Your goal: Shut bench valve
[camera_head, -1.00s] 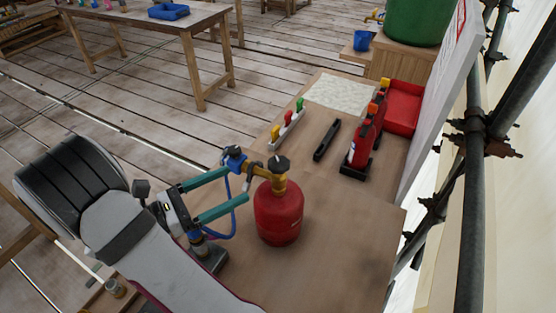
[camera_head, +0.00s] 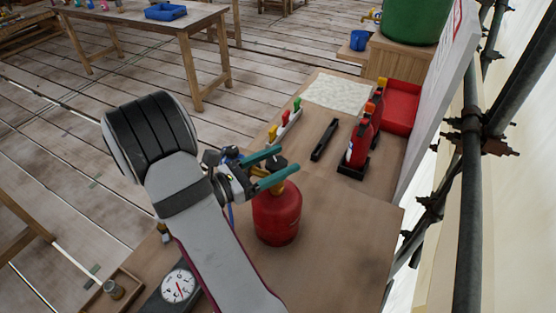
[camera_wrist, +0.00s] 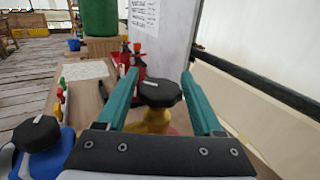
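A red gas cylinder (camera_head: 278,217) stands upright on the bench. On top it has a brass valve with a black knob (camera_wrist: 158,93). My gripper (camera_head: 282,163) is open, with one teal finger on each side of this knob in both views. I cannot tell whether the fingers touch it. A blue valve body (camera_wrist: 42,158) with a second black knob (camera_wrist: 36,133), marked by a pale line, is at lower left in the wrist view. In the head view the blue body (camera_head: 229,154) is partly hidden by my wrist. The pictures do not label either as the bench valve.
A round gauge (camera_head: 178,286) lies near my arm. A white panel (camera_head: 432,100) borders the right side. The bench's front right is clear.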

